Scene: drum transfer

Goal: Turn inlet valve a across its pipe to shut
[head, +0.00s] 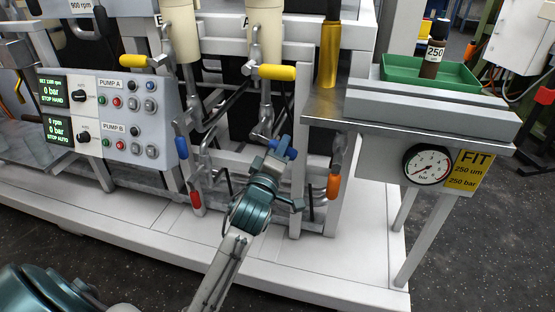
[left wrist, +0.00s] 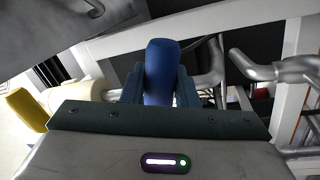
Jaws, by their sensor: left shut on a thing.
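A blue valve handle (head: 287,150), below the pump column marked A, is taken as inlet valve a. My left gripper (head: 272,152) reaches up to it from below and is shut on it. In the left wrist view the blue grip (left wrist: 162,68) stands upright between the two dark fingers (left wrist: 160,90). The gripper hides the lever's lower part and part of the pipe, so I cannot tell the lever's exact angle to the pipe. My right gripper is not in view.
Another blue handle (head: 181,140) hangs to the left. Yellow handles (head: 277,72) sit above; red (head: 195,194) and orange (head: 333,186) handles hang lower. A white frame post (head: 300,195) stands close right of my gripper. A bench with a green tray (head: 398,70) is at right.

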